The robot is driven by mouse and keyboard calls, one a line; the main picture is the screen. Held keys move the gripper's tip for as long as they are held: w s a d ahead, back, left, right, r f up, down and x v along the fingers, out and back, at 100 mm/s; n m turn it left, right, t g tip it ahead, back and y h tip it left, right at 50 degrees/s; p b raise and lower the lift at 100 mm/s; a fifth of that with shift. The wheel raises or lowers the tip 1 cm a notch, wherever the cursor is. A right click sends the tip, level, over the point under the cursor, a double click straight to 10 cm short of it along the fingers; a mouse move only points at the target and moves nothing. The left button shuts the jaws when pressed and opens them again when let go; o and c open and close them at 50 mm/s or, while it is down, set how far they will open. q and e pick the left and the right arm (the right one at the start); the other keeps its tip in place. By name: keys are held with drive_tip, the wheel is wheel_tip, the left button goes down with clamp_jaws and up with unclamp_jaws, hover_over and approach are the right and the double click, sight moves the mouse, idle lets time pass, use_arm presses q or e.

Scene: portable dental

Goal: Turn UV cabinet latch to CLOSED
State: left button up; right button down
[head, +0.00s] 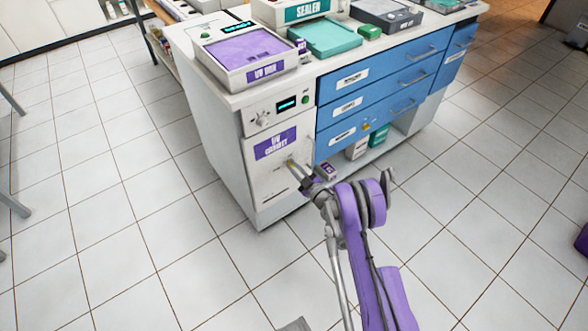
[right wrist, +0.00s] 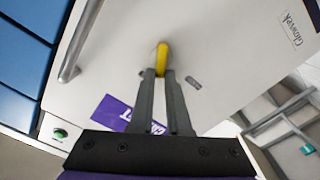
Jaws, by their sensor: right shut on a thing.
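The UV cabinet (head: 262,181) is a white unit with a purple label, at the left end of the counter. Its latch (head: 290,162) is a small yellowish piece on the door, below and right of the label. In the right wrist view the latch (right wrist: 162,56) is a yellow lever standing out from the white door. My right gripper (head: 296,169) is at the door, and its fingers (right wrist: 161,76) are shut on the latch. The fingertips hide part of the latch's base. A small grey plate with unreadable marking (right wrist: 193,82) is beside it. My left gripper is out of view.
A metal bar handle (right wrist: 78,45) stands close beside the latch. Blue drawers (head: 370,95) adjoin the cabinet on the right. A dial (head: 262,118) and a small display are above the door. The tiled floor in front is clear.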

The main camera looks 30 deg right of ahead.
drive_tip(key=n, duration=0.2)
drive_tip(key=n+b, duration=0.2)
drive_tip(key=n, duration=0.1)
drive_tip(key=shift+a+f+n, duration=0.3)
drive_tip(key=shift+f, duration=0.05)
drive_tip(key=n, duration=0.2)
drive_tip(key=n+b, duration=0.1)
drive_tip(key=n, duration=0.2)
drive_tip(key=shift+a+f+n, duration=0.1)
drive_tip(key=shift+f+n, duration=0.2)
drive_tip(key=shift+f, duration=0.1)
drive_tip(key=c, duration=0.9)
unclamp_jaws()
drive_tip(key=shift+s, duration=0.2)
